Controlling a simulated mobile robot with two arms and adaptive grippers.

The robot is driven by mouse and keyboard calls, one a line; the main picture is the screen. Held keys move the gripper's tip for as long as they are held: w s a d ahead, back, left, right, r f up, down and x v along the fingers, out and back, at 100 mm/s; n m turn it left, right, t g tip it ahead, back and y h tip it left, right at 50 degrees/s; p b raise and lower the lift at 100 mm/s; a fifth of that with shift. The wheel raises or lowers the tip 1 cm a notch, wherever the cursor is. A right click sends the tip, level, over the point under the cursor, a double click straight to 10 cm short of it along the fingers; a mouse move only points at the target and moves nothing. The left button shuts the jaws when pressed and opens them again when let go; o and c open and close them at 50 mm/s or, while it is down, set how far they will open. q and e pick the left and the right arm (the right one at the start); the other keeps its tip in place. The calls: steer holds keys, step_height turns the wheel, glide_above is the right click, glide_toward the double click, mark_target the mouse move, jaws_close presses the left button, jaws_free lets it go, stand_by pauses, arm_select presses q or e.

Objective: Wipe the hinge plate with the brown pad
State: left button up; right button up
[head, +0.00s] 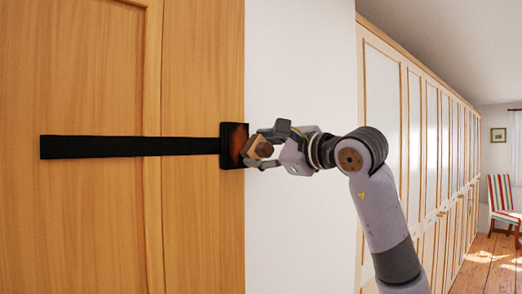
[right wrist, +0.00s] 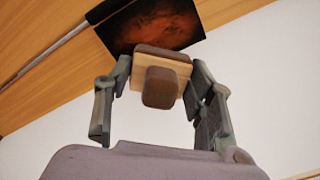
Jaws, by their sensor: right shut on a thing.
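The hinge plate (head: 236,132) is a black plate at the right edge of a wooden door, with a reddish-brown stain on its face. It also shows in the right wrist view (right wrist: 125,30), the stain in its middle. My right gripper (head: 264,146) is shut on the brown pad (head: 264,150), a small block with a pale wooden layer and a brown knob. In the right wrist view the pad (right wrist: 160,78) sits between the two fingers and overlaps the lower part of the plate. I cannot tell whether pad and plate touch. My left gripper is not in view.
A long black strap (head: 130,147) runs left from the plate across the wooden door (head: 80,70). A white wall (head: 300,70) is right of the door. Tall white wardrobes (head: 385,90) line the right side. A striped chair (head: 502,195) stands far back.

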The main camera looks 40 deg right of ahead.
mark_target(232, 138)
steer(key=shift+a+r, duration=0.15)
steer(key=shift+r, duration=0.35)
steer(key=shift+s+a+p, duration=0.15)
steer(key=shift+a+p, duration=0.3)
steer(key=shift+a, duration=1.3)
steer(key=shift+s+a+p, duration=0.15)
steer(key=shift+a+p, duration=0.25)
steer(key=shift+a, duration=1.3)
steer(key=shift+d+r+p, duration=0.1)
steer(key=shift+r+p, duration=0.55)
steer(key=shift+w+d, duration=0.1)
steer(key=shift+d, duration=0.85)
steer(key=shift+w+d+b, duration=0.15)
steer(key=shift+d, duration=1.15)
steer(key=shift+w+d+b, duration=0.1)
steer(key=shift+d+b, duration=0.05)
steer(key=shift+d, duration=1.1)
steer(key=shift+s, duration=0.15)
steer(key=shift+s+f+b, duration=0.1)
steer(key=shift+s+b, duration=0.25)
steer(key=shift+s, duration=0.2)
steer(key=shift+s+d+b, duration=0.1)
steer(key=shift+s+b, duration=0.35)
steer(key=shift+s, duration=1.8)
